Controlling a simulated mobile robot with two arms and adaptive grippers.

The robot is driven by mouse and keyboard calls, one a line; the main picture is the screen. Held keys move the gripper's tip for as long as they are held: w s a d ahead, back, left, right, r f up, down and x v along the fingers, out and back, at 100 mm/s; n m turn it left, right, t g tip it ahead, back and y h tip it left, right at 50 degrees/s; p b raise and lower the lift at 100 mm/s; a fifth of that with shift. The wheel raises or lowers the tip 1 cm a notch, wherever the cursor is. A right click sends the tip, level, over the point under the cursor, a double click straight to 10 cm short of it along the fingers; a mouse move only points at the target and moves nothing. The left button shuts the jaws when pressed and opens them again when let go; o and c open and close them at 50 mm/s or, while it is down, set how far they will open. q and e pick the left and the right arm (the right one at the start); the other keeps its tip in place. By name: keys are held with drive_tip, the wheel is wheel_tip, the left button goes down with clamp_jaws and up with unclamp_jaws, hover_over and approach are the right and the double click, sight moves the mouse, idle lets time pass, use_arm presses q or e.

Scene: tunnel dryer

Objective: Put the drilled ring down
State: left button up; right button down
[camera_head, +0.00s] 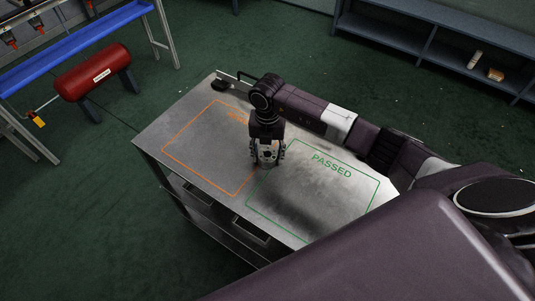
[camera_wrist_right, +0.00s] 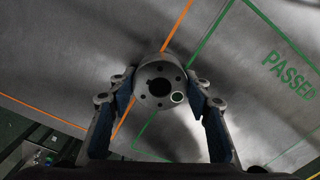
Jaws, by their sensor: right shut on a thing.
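The drilled ring (camera_wrist_right: 160,85) is a grey metal ring with a large centre bore and several small holes in its face. One hole shows a green rim. My right gripper (camera_head: 268,158) is shut on it, with one finger on each side in the right wrist view. In the head view the gripper points down at the metal table (camera_head: 150,140), between the orange outline (camera_head: 199,173) and the green outline marked PASSED (camera_head: 332,165). The ring is mostly hidden there by the fingers. I cannot tell whether it touches the tabletop. My left gripper is out of view.
Both outlined areas look bare. A small dark object (camera_head: 219,85) sits at the table's far corner. Open bins (camera_head: 250,229) show under the front edge. A red tank (camera_head: 92,72) and blue-topped bench stand left; a shelf (camera_head: 430,45) stands at the back right.

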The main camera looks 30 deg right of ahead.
sight(267, 155)
drive_tip(key=shift+r, duration=0.1)
drive_tip(key=c, duration=1)
unclamp_jaws()
wheel_tip(267, 155, up, 12)
drive_tip(key=shift+b, duration=1.25)
drive_tip(key=shift+s, duration=0.1)
